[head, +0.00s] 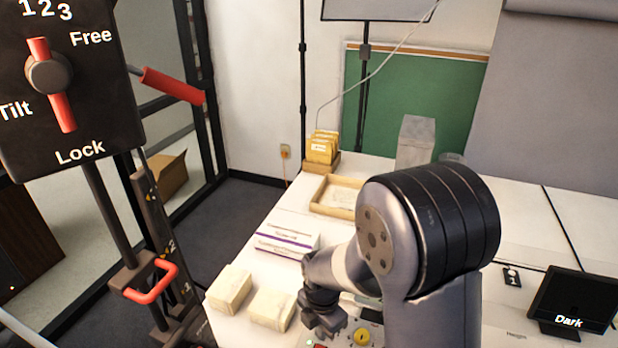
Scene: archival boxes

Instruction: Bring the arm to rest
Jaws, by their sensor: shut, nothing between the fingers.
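My arm rises in front of the white table (262,212) at the lower right of the head view and bends down to the left. My gripper (322,322) is low over the table's near part, shut and empty. Its fingertips are small and dark, so their exact height above the table is hard to tell. Two cream boxes (229,289) (272,309) lie just left of it, apart from the gripper as far as I can see. My arm hides part of the table behind it.
White boxes with a purple stripe (286,240) lie behind the gripper. Further back are a wooden tray (322,207), yellow cards (323,147) and a grey block (415,141). A dark display (574,303) stands far right.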

